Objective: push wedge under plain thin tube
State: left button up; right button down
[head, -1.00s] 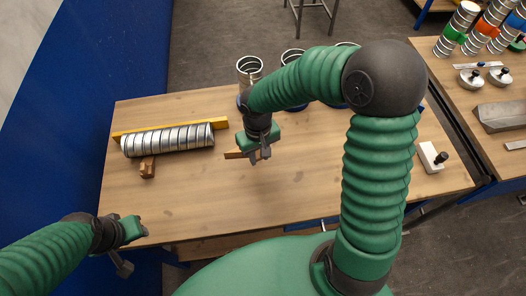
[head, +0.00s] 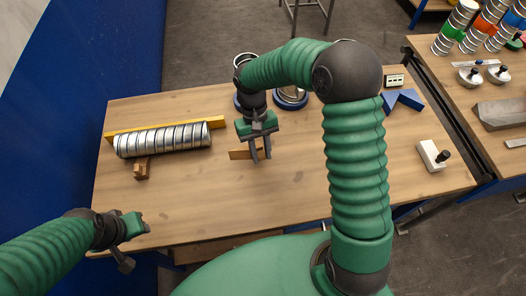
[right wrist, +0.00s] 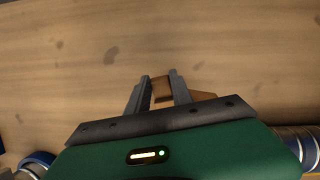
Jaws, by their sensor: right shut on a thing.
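A silver ribbed tube (head: 165,140) without a coloured band lies on the left of the table, along a yellow strip (head: 165,128). A small brown wooden wedge (head: 141,169) is at its near side; whether it reaches under the tube is hidden. My right gripper (head: 260,158) is shut on another brown wedge (head: 238,154), low over the table and well right of the tube. The right wrist view shows this wedge (right wrist: 197,96) between the gripper's fingers (right wrist: 160,80). My left gripper (head: 138,226) is near the table's front left edge, apart from the tube; its fingers are unclear.
Ring-shaped parts (head: 290,97) stand at the back edge, partly behind my right arm.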

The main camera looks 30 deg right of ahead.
jog(key=shift+w+a+m+g+y, duration=0.15)
jog(key=shift+m+g+y, duration=0.5)
jog(key=shift+m, duration=0.45)
jog(key=shift+m+g+y, duration=0.55)
jog(key=shift+m+y, duration=0.2)
jog(key=shift+m, duration=0.25)
jog(key=m+y, duration=0.2)
jog(key=y, duration=0.1)
jog(key=shift+a+r+m+g, duration=0.15)
jog(key=shift+a+m+g, duration=0.1)
jog(key=shift+m+g, duration=0.15)
pick_arm(q)
jog(key=shift+s+d+r, duration=0.1)
jog(key=shift+d+r, duration=0.1)
jog(key=shift+d, duration=0.4)
pick_arm(e)
jog(key=a+m+t+y, duration=0.1)
jog(key=m+t+y, duration=0.2)
jog(key=m+t, duration=0.1)
jog(key=a+r+m+t+y, duration=0.1)
jog(key=a+m+t+y, duration=0.1)
jog(key=m+t+y, duration=0.2)
jog(key=a+m+t+y, duration=0.1)
jog(key=m+t+y, duration=0.3)
jog(key=m, duration=0.1)
jog(key=shift+w+a+r, duration=0.3)
jog(key=shift+w+r, duration=0.1)
